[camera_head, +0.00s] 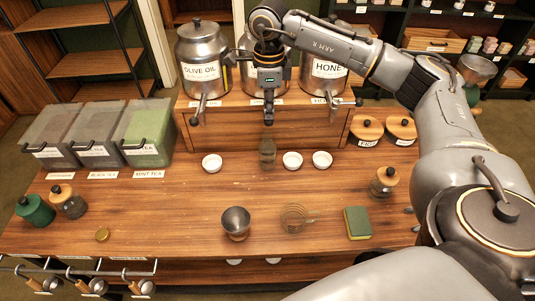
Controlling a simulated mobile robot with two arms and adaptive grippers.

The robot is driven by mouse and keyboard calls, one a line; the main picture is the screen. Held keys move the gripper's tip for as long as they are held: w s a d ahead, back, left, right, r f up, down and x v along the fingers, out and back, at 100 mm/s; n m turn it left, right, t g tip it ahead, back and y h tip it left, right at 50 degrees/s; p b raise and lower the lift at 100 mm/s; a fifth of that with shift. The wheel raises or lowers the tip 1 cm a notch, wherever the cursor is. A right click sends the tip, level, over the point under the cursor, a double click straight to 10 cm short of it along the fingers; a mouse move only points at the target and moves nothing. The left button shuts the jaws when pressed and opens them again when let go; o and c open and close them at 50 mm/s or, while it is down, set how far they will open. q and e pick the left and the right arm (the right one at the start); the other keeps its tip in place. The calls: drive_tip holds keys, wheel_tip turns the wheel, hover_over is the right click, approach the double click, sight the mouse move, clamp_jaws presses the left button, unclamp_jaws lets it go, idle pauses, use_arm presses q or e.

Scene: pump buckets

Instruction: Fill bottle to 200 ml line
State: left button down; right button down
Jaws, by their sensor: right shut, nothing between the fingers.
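A small dark glass bottle (267,154) stands upright on the counter, in front of the riser and below the middle canister. Its lines and fill level are too small to read. A steel canister labelled OLIVE OIL (200,62) is at the left, and one labelled HONEY (328,73) is at the right; each has a tap. My right gripper (268,118) points down, shut and empty, above the bottle and in front of the middle canister. It hides most of that canister with its label and tap. My left gripper is out of view.
Small white bowls (212,163) flank the bottle. Tea bins (146,133) stand at the left and wooden-lidded jars (384,180) at the right. The counter's left middle is clear.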

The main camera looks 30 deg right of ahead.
drive_tip(key=shift+s+f+b, duration=0.1)
drive_tip(key=shift+f+b, duration=0.25)
drive_tip(key=shift+f, duration=0.15)
drive_tip(key=shift+f+b, duration=0.3)
drive_tip(key=shift+b, duration=0.05)
drive_tip(key=shift+s+a+f, duration=0.1)
idle(0.4)
drive_tip(key=shift+f, duration=0.2)
idle(6.5)
